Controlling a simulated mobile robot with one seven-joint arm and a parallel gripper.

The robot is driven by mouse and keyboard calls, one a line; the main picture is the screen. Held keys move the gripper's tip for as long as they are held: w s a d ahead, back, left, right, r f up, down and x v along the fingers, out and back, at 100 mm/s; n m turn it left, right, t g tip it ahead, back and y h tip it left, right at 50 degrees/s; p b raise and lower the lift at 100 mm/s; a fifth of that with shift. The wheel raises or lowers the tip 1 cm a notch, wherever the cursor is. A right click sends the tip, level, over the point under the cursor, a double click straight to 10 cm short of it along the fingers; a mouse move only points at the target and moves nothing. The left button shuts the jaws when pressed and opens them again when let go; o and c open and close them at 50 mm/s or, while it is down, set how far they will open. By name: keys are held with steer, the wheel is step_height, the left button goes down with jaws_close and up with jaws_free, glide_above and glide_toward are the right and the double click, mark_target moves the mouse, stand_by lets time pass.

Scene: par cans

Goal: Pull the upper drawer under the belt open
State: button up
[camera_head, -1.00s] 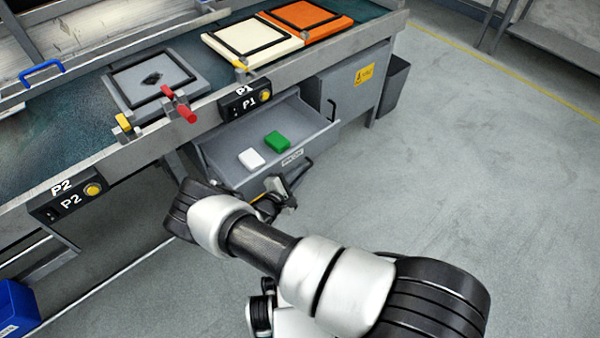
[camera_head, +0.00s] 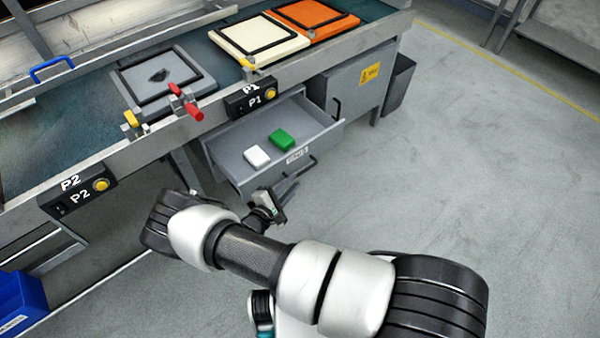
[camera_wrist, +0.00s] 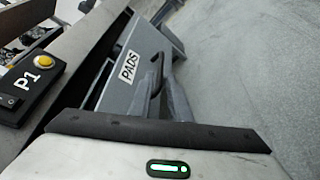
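The upper drawer (camera_head: 225,160) under the belt stands pulled out, its inside showing. A white block (camera_head: 256,156) and a green block (camera_head: 282,140) lie in it. My arm partly hides the wrist.
The belt (camera_head: 100,110) above carries a grey, a cream and an orange framed panel. Red and yellow clamps and the P1 box (camera_head: 252,97) sit on its edge. A closed cabinet (camera_head: 355,85) stands right of the drawer. The floor at right is clear.

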steer(key=v, duration=0.9)
steer(key=shift+p, duration=0.45)
steer(key=shift+a, duration=0.1)
steer(key=d+r+m+g, duration=0.4)
steer(key=r, duration=0.6)
steer(key=d+r+m+g+y, duration=0.1)
steer(key=d+r+m+g, duration=0.25)
steer(key=r, duration=0.65)
steer(key=d+r+m+g, duration=0.3)
steer(key=r+m+g, duration=0.15)
steer(key=r, duration=0.45)
steer(key=s+d+r+m+t+y, duration=0.2)
steer(key=s+d+r+m+y, duration=0.15)
steer(key=s+r, duration=0.55)
steer(key=s+d+r+m+t+y, duration=0.2)
steer(key=s+d+r+t+y, duration=0.15)
steer(key=s+r, duration=0.55)
step_height(320, 180, up, 23)
steer(key=w+p, duration=0.1)
steer(key=p, duration=1.9)
steer(key=shift+d+g+y, duration=0.3)
steer(key=shift+d+g, duration=0.05)
steer(key=shift+d, duration=0.1)
steer(key=shift+w+f, duration=0.1)
steer(key=shift+w, duration=0.05)
